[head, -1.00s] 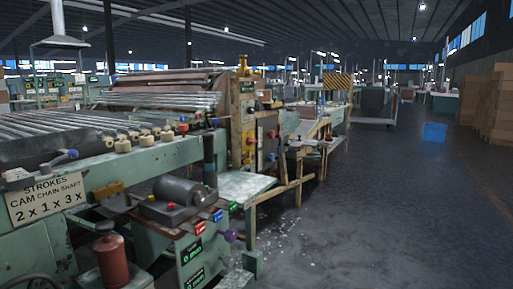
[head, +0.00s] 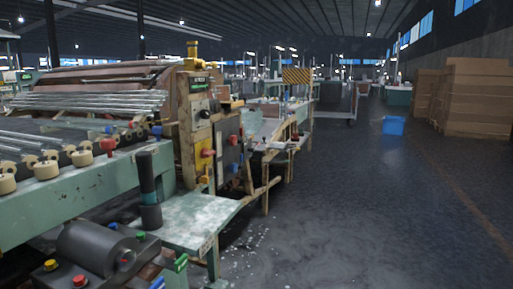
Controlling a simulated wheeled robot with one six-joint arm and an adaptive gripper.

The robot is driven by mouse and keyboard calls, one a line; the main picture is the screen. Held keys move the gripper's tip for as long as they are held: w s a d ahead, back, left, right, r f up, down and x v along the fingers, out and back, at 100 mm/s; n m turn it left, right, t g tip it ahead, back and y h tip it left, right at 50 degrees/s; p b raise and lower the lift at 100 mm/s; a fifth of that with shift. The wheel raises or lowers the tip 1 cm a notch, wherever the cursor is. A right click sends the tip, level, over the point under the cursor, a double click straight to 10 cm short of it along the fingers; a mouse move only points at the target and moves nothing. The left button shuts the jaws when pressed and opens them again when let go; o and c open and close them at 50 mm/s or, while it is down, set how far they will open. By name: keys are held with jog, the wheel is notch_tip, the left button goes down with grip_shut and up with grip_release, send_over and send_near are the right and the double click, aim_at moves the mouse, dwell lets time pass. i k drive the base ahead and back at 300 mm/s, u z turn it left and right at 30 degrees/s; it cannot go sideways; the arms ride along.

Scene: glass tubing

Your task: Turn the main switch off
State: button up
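My gripper is not in view. The green glass-tubing machine (head: 90,195) fills the left side, with glass tubes (head: 85,101) lying across its top. A worn yellow control panel (head: 201,136) stands upright at its far end, with a small dark display and a red knob (head: 207,153). Beside it, a dark grey panel (head: 224,133) carries a red knob (head: 233,140) and a blue knob (head: 234,168). Any label on these is too small to read, so I cannot tell which control is the main switch or its position.
A pale green table (head: 190,220) juts out from the machine. A dark motor (head: 93,250) with coloured buttons is at the near lower left. The floor (head: 370,210) to the right is clear.

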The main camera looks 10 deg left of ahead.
aim_at(204, 153)
jog(key=z, duration=0.1)
jog(key=i, duration=0.7)
jog(key=u, duration=0.55)
jog(key=i, duration=0.6)
jog(key=u, duration=0.5)
